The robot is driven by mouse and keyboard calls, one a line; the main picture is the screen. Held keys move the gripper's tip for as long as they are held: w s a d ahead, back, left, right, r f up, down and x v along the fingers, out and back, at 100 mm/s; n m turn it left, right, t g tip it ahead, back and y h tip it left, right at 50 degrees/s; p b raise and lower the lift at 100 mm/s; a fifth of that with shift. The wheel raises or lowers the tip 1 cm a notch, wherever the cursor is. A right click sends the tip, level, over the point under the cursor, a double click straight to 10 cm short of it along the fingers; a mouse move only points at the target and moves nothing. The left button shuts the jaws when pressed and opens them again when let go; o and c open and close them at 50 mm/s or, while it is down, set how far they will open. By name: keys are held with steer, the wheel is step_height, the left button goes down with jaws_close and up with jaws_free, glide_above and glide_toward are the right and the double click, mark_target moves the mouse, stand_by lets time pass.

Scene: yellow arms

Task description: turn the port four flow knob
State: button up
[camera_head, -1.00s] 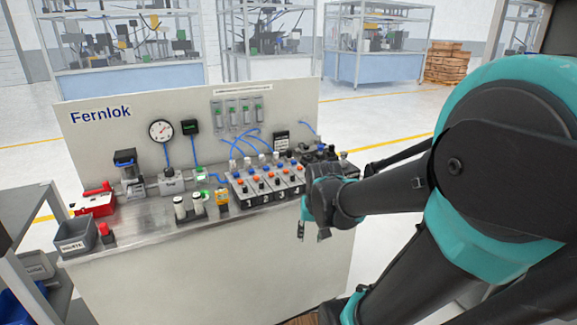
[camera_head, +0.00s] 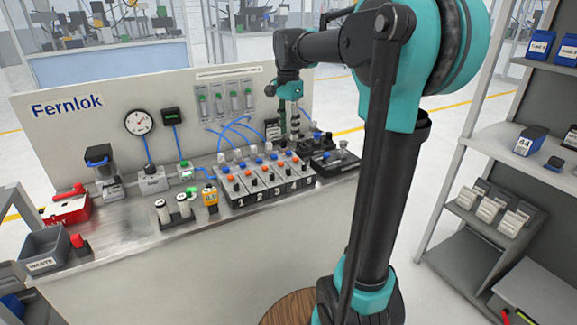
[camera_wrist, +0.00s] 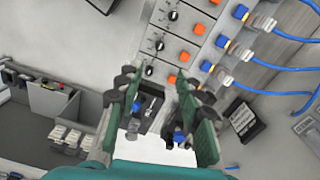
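The manifold (camera_head: 262,182) on the bench has a row of numbered modules. Each carries a blue, an orange and a black knob. In the head view, the black knob of module 4 (camera_head: 287,174) stands above its number. The wrist view shows several black knobs (camera_wrist: 159,45), orange knobs (camera_wrist: 185,55) and blue knobs (camera_wrist: 222,40); their numbers cannot be read there. My gripper (camera_head: 293,132) points down above the right back end of the manifold. In the wrist view its fingers (camera_wrist: 155,82) are apart with nothing held. They frame a black block with a blue knob (camera_wrist: 148,101), which lies below.
Blue hoses (camera_head: 237,127) run from the manifold to the back panel (camera_head: 80,125). A small black device (camera_head: 335,160) sits right of the manifold. A yellow-black meter (camera_head: 210,197) and white cylinders stand left of it. A grey shelf (camera_head: 490,150) with boxes stands at right.

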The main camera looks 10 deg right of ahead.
mark_target(288, 168)
step_height(288, 168, down, 14)
steer(key=shift+r, duration=0.1)
steer(key=shift+c, duration=0.2)
jaws_close()
